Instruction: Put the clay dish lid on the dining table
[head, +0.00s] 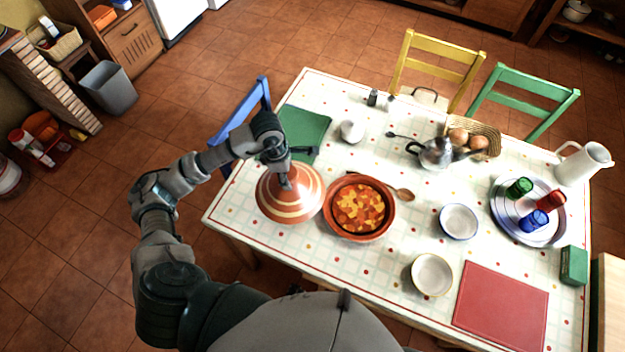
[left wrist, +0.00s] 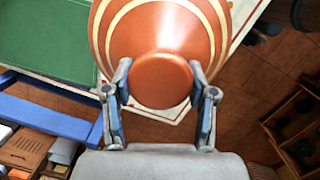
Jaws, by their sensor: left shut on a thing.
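The clay dish lid (head: 291,205) is a terracotta cone with cream rings, at the near left side of the dining table (head: 410,165). My left gripper (head: 285,184) is shut on the knob at its top. In the left wrist view the lid (left wrist: 165,32) spreads out beyond the fingers, and its knob (left wrist: 160,80) sits between the two fingertips. The lid is upright beside the clay dish (head: 359,207), which is uncovered and full of stew. I cannot tell whether the lid's rim touches the tablecloth. My right gripper is not in view.
A wooden spoon (head: 400,193) is right of the dish. A blue chair (head: 240,123) is at the left edge.

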